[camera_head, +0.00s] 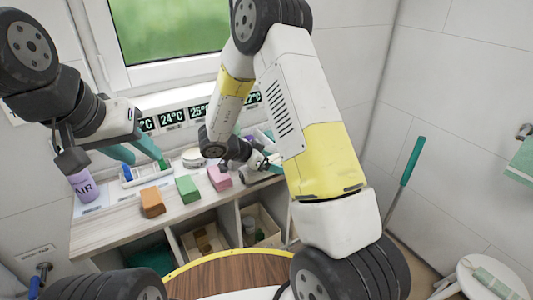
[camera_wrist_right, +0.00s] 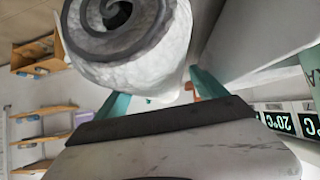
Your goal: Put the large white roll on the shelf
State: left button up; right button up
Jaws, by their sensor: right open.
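The large white roll (camera_wrist_right: 150,50), with a grey spiral on its end, fills the upper middle of the right wrist view. My right gripper (camera_wrist_right: 160,95) is open, with its teal fingertips close to the two sides of the roll. Whether they touch it is unclear. In the head view my right gripper (camera_head: 262,158) is small over the right end of the cart top, and the roll cannot be made out clearly there. My left gripper (camera_head: 132,150) is open above the left part of the cart top, with nothing visible between its teal fingers.
The cart top (camera_head: 110,230) holds a lilac bottle (camera_head: 84,186), an orange block (camera_head: 152,202), a green block (camera_head: 188,189) and a pink block (camera_head: 219,178). Open compartments with a wooden box (camera_head: 262,222) lie below. A wooden round table (camera_head: 230,272) stands in front.

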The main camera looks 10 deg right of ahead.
jog(key=shift+w+d+f, duration=0.15)
jog(key=shift+d+f, duration=0.15)
jog(key=shift+d, duration=0.05)
jog(key=c, duration=1.6)
grip_shut()
jog(key=shift+r, duration=0.15)
